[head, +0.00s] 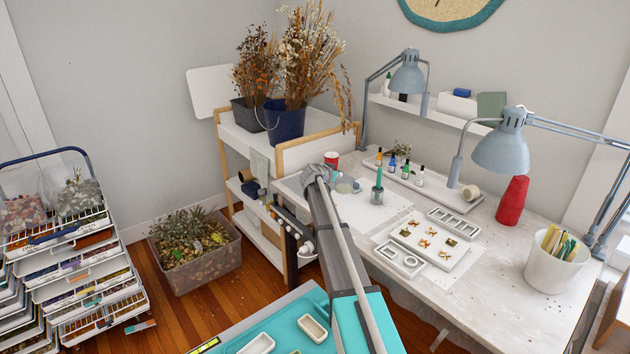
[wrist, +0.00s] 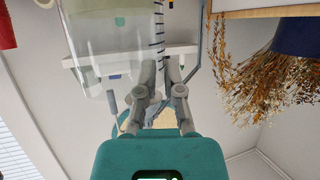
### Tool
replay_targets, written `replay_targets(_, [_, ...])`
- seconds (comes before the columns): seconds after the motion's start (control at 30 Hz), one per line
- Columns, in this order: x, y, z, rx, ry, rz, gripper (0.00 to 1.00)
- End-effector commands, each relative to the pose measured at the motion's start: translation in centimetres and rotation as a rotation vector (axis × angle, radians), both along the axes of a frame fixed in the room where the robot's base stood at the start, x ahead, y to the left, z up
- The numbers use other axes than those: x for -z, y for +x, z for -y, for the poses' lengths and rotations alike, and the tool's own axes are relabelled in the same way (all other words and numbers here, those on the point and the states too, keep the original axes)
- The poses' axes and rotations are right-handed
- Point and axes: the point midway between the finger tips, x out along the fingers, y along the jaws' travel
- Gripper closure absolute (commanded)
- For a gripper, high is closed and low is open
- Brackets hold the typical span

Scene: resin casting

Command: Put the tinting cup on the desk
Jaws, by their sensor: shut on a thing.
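A large clear graduated cup with pale contents, which looks like the tinting cup (wrist: 105,45), fills the upper left of the wrist view. Black marks run along its right side. My gripper (wrist: 168,62) is shut on it, though the exact contact is hard to make out through the clear wall. I cannot tell whether the held cup touches the desk.
A red cup (head: 331,158), a white mat (head: 375,212) and a tray of small bottles (head: 430,193) are near my gripper. White moulds (head: 430,240) lie in the desk's middle. Lamps (head: 500,150) overhang the back. A shelf cart (head: 240,140) with dried plants stands left.

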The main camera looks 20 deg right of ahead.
Motion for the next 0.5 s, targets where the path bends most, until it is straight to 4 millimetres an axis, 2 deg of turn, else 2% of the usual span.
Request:
replay_targets(0.03, [-1.4,0.0,0.0,0.0,0.0,0.0,1.0])
replay_targets(0.5, [-7.6,0.0,0.0,0.0,0.0,0.0,1.0])
